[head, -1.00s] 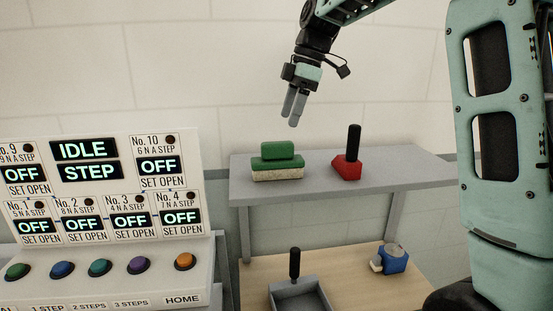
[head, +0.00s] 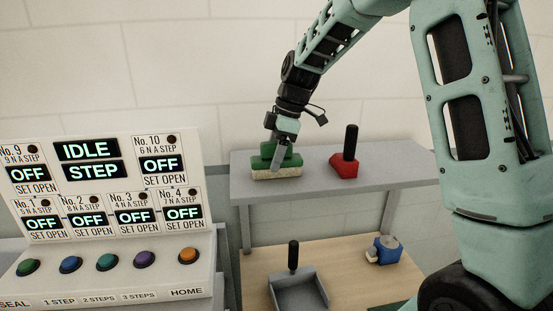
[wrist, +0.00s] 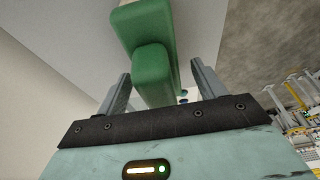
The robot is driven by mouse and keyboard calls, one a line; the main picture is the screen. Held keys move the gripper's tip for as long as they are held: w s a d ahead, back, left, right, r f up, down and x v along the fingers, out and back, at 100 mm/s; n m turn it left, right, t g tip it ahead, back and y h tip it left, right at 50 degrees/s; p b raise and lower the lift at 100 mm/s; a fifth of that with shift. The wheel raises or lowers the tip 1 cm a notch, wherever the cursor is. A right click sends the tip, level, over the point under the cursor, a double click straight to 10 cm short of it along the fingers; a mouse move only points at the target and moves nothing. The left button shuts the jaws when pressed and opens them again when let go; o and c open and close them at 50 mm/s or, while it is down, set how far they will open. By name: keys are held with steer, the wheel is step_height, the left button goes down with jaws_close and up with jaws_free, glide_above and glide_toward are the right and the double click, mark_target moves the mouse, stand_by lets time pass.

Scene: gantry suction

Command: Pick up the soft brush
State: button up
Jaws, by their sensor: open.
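The soft brush, a green block with a green grip on top and pale bristles below (head: 262,174), sits on the grey raised shelf (head: 400,172). My gripper (head: 276,166) is at the brush, with its fingers pointing down and covering part of it in the head view. In the wrist view the open fingers (wrist: 160,88) stand on either side of the brush's green grip (wrist: 153,62), with gaps visible. The far finger is mostly hidden in the head view. I cannot tell whether either finger touches the brush.
A red tool with a black upright handle (head: 345,167) stands on the shelf just right of the brush. Below, a grey scoop (head: 298,290) and a blue object (head: 384,249) rest on a wooden surface. A control panel with coloured buttons (head: 105,215) stands at left.

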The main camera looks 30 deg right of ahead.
steer(key=c, duration=1.1)
steer(key=shift+o, duration=0.2)
steer(key=shift+r, duration=0.1)
